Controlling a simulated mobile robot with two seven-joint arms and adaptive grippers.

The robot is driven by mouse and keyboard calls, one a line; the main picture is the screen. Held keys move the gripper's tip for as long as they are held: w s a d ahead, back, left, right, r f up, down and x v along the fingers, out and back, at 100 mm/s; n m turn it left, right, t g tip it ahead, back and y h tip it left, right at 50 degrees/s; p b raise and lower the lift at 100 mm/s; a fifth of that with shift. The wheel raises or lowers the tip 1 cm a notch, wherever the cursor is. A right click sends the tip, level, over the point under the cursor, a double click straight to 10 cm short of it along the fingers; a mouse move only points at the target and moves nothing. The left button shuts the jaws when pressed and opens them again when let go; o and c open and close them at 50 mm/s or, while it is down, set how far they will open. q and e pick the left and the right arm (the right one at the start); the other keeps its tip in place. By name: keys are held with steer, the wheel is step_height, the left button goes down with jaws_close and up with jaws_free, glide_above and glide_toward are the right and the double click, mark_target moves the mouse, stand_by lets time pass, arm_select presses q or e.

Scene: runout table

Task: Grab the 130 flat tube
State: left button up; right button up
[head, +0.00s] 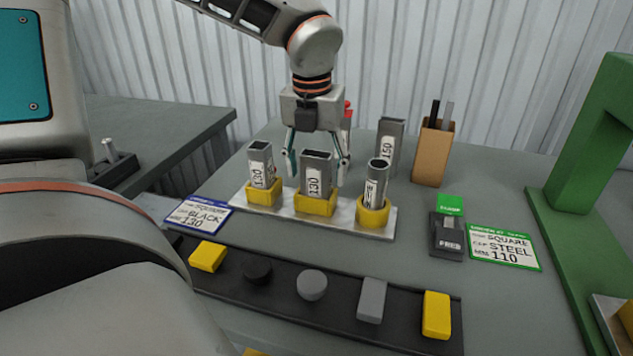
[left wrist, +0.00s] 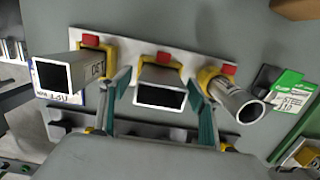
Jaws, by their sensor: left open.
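The 130 flat tube (head: 316,176) is the wide grey rectangular one, upright in the middle yellow holder (head: 315,206). Its label reads 130. My left gripper (head: 317,172) is open above the holder, with one finger on each side of the tube. In the left wrist view the tube's open rectangular end (left wrist: 160,97) shows between the two fingers. I cannot tell whether either finger touches it. A narrower square tube (head: 260,155), also labelled 130, stands left of it. A round tube (head: 377,172) stands right of it. My right gripper is not in view.
The holders stand on a white plate (head: 282,211). Behind are a tube labelled 150 (head: 389,140) and a brown box (head: 433,155) with dark strips. In front is a black tray (head: 333,285) of caps. A green frame (head: 585,150) stands right.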

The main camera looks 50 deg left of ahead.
arm_select(q)
steer(key=c, duration=1.3)
steer(key=shift+r, duration=0.15)
